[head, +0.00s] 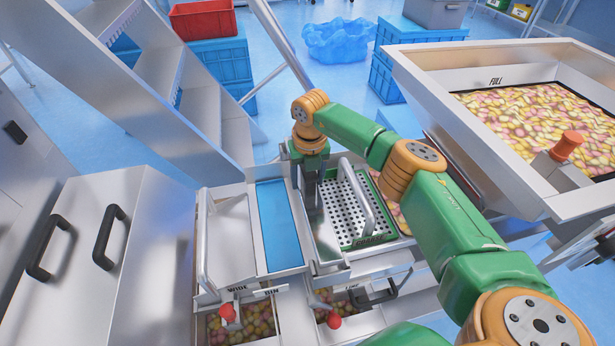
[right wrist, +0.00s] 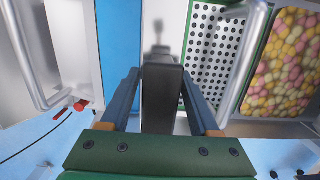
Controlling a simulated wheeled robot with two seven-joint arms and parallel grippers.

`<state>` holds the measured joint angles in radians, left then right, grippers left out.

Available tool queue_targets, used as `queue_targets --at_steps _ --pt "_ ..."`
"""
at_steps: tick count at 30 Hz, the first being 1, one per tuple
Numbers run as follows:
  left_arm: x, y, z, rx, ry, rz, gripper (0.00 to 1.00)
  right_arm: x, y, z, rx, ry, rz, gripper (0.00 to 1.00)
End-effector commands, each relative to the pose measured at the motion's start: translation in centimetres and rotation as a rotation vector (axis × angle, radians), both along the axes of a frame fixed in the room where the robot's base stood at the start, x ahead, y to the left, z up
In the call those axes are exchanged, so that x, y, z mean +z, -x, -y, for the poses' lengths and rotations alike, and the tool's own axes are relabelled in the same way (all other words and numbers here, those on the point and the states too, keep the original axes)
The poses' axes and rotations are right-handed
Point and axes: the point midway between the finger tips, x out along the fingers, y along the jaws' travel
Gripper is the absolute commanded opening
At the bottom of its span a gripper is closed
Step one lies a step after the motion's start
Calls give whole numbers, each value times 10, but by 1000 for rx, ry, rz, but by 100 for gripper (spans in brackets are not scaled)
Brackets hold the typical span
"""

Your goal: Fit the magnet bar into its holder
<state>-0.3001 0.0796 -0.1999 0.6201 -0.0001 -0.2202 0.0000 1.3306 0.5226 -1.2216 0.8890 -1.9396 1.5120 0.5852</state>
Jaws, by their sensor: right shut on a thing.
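My right gripper (head: 311,170) points down over the metal chute section between the blue panel and the perforated screen. It is shut on the magnet bar (right wrist: 161,98), a dark grey block between its two fingers in the right wrist view. In the head view the magnet bar (head: 313,205) hangs below the fingers, upright, over the pale metal channel (head: 325,240). I cannot tell whether its lower end touches the channel. I cannot pick out the holder for sure; the gripper and bar cover part of this area. My left gripper is not in view.
A perforated screen (head: 352,205) in a green frame with a bar handle stands just right of the gripper. A blue panel (head: 278,225) and a handled metal lid (head: 228,240) lie left. Candy bins with red knobs (head: 334,321) are in front; a full hopper (head: 480,85) stands right.

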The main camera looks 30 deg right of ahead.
Motion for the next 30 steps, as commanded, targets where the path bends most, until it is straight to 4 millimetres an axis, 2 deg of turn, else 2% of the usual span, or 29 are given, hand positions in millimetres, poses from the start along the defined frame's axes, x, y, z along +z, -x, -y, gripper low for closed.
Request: queue_targets --at_steps 30 --pt "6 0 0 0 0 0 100 1 0 0 0 0 2 0"
